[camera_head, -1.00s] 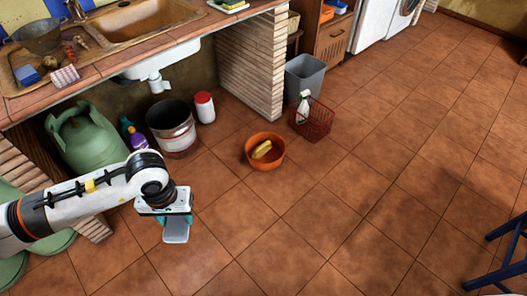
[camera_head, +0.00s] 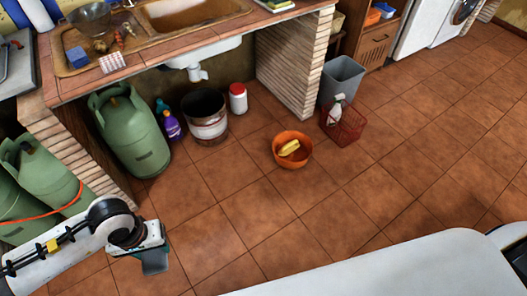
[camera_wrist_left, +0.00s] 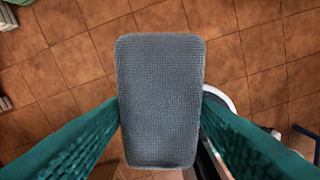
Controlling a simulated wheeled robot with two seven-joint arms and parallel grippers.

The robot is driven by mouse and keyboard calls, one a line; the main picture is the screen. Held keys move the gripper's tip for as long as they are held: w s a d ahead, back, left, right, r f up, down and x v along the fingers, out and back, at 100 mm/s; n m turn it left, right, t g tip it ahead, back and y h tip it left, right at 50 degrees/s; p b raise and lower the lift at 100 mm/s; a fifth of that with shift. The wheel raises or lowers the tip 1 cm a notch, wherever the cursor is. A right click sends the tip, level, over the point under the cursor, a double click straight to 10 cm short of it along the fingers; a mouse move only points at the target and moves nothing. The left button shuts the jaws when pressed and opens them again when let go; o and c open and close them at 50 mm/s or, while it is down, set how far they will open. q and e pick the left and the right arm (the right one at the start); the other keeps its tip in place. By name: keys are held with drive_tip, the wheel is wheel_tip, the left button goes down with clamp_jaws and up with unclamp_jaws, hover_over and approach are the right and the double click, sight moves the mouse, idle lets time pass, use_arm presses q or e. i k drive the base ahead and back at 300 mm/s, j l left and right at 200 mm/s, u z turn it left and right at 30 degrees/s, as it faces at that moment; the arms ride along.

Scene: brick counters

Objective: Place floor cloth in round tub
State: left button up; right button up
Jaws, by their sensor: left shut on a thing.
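The floor cloth is a grey, textured, folded rectangle. In the left wrist view the cloth (camera_wrist_left: 160,100) sits between the two teal fingers of my left gripper (camera_wrist_left: 160,112). In the head view my left gripper (camera_head: 152,250) holds the cloth (camera_head: 155,262) at the lower left, above the tiles. The round tub (camera_head: 306,168) is orange and stands on the floor to the right of and beyond the gripper, clear of it. A yellow thing (camera_head: 289,147) lies inside the tub. My right gripper is not in view.
A red basket (camera_head: 345,128) with a spray bottle (camera_head: 337,106) and a grey bin (camera_head: 345,77) stand beyond the tub. A metal bucket (camera_head: 207,120), a white jar (camera_head: 238,98) and green gas cylinders (camera_head: 130,130) stand to the left. Tiles between gripper and tub are clear.

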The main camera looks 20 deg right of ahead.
sight(295, 160)
drive_tip(key=i+l+u, duration=0.25)
drive_tip(key=l, duration=0.2)
drive_tip(key=i+l+u, duration=0.1)
drive_tip(key=l+u, duration=0.15)
drive_tip(key=l, duration=0.25)
drive_tip(key=i+l+u, duration=0.1)
drive_tip(key=l+u, duration=0.2)
drive_tip(key=l, duration=0.2)
drive_tip(key=l+u, duration=0.25)
drive_tip(key=l, duration=0.3)
drive_tip(key=l+u, duration=0.2)
drive_tip(key=l, duration=2.95)
